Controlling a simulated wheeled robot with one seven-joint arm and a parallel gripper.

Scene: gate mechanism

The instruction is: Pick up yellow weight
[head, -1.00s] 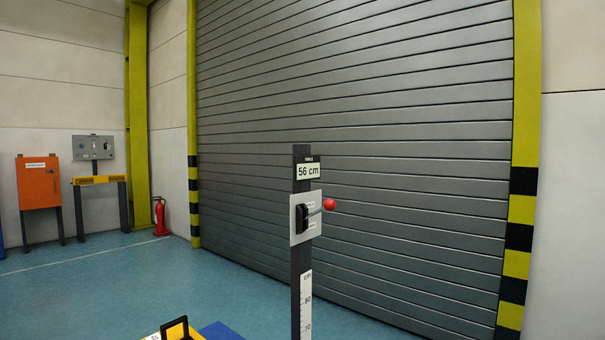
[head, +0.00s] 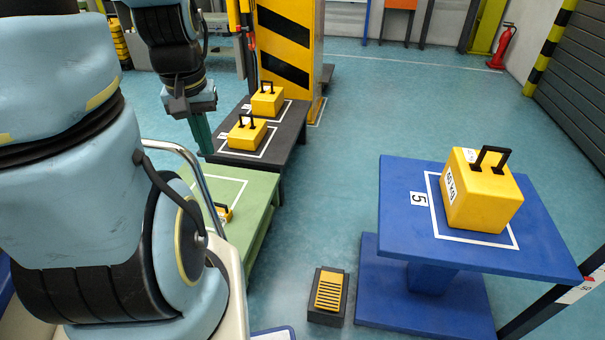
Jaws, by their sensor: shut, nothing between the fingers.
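Several yellow block weights with black handles are in the head view. A large one (head: 482,203) stands upright on the blue table (head: 400,185) at the right, inside a white outline by a "5" label. Two smaller ones (head: 247,135) (head: 267,101) stand on the dark bench (head: 287,150). A small one (head: 224,212) on the green table (head: 258,208) is partly hidden by my arm. My gripper (head: 203,136) points down at the left, shut and empty, near the dark bench's left end and apart from the weights.
A yellow-and-black striped column (head: 290,50) stands behind the dark bench. A black and yellow foot pedal (head: 328,291) sits on the floor beside the blue table's base. A dark post (head: 545,305) is at the lower right. Teal floor (head: 335,190) is clear between the tables.

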